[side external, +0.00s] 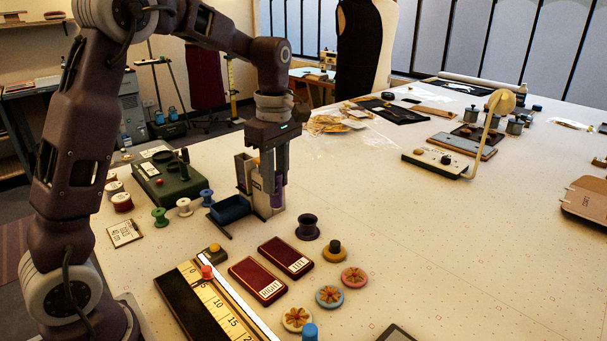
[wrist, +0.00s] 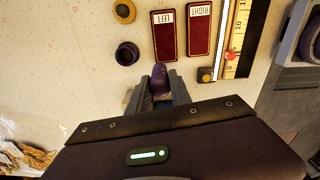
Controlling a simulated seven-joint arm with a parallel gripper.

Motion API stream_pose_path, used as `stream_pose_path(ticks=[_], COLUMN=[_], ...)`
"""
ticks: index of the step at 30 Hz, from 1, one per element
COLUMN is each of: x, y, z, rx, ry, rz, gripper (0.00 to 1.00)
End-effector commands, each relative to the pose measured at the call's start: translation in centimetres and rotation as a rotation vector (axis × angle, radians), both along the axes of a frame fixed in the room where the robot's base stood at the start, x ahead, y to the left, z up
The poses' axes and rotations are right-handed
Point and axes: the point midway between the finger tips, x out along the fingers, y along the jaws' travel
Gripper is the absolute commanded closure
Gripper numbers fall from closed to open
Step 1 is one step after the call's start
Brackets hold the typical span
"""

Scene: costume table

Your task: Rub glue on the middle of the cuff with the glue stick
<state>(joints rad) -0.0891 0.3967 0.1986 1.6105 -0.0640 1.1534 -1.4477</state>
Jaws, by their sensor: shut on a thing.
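My gripper (side external: 277,182) is shut on a dark purple stick (side external: 277,196), which appears to be the glue stick. It points down beside a grey upright holder. In the wrist view the stick's rounded purple end (wrist: 160,78) shows between the fingertips (wrist: 160,92). I cannot tell for certain which thing is the cuff. A long white strip (side external: 236,296) lies along a ruler board (side external: 205,300) at the front; it also shows in the wrist view (wrist: 222,40). Two maroon pieces marked LEFT (side external: 286,257) and RIGHT (side external: 257,281) lie beside it, apart from my gripper.
The grey holder (side external: 244,172) and a blue tray (side external: 230,208) stand close to my gripper. A green machine (side external: 168,184) is at left.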

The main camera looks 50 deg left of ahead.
Motion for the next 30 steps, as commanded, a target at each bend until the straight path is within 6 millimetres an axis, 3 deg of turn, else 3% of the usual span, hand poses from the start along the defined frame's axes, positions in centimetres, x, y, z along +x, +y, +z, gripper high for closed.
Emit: stream_pose_path(ticks=[3, 6, 9, 17, 30], x=[-5.1, -8.2, -9.9, -10.4, -10.4], y=[-0.1, -0.3, -0.5, -0.6, -0.6], z=[-0.4, -0.9, -1.3, -2.3, -6.1], rx=[-0.005, -0.011, -0.016, -0.017, -0.018], ry=[-0.002, -0.004, -0.004, 0.000, 0.002], rz=[0.000, -0.003, -0.005, -0.007, -0.005], gripper=[1.00, 1.00, 1.00, 1.00, 1.00])
